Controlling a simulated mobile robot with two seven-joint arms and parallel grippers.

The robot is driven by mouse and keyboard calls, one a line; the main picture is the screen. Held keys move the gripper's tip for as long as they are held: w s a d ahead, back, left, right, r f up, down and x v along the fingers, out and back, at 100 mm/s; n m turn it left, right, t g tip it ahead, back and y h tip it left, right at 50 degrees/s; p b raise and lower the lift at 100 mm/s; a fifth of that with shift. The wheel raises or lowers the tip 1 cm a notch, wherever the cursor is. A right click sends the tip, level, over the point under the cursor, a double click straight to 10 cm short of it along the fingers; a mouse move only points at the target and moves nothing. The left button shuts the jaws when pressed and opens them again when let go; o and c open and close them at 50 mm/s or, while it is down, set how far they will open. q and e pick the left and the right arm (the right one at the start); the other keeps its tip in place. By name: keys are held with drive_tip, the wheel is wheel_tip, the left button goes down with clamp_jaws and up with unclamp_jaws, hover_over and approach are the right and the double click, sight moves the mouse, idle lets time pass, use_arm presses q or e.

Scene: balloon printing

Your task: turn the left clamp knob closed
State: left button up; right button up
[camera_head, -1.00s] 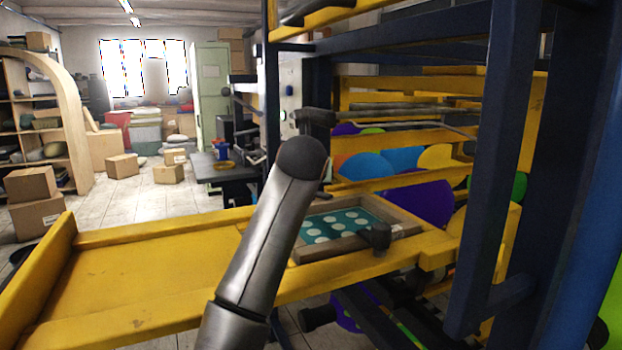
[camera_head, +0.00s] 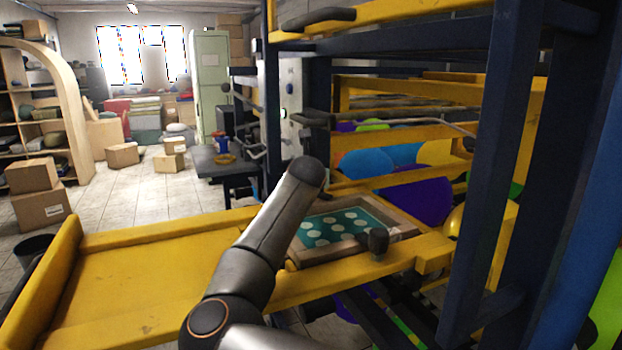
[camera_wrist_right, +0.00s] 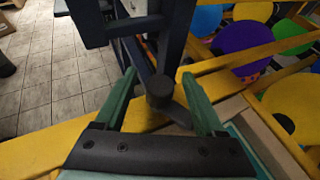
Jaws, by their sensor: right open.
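A black clamp knob (camera_wrist_right: 160,88) with a short arm sits at the yellow frame in the right wrist view. My right gripper (camera_wrist_right: 159,75) is open, its green fingers on either side of this knob; I see no firm contact. In the head view my arm hides this gripper and the knob. Another black clamp knob (camera_head: 375,242) shows on the near edge of the wooden print frame (camera_head: 405,232), which holds a teal panel with pale dots (camera_head: 343,226). My left gripper is not in view.
A yellow platform (camera_head: 160,285) spreads to the left and is bare. Dark blue posts (camera_head: 490,150) stand at the right, and coloured balloons (camera_head: 415,200) lie behind the print frame. A dark blue post (camera_wrist_right: 175,35) rises just beyond the knob.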

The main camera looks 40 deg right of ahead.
clamp_jaws()
idle(0.6)
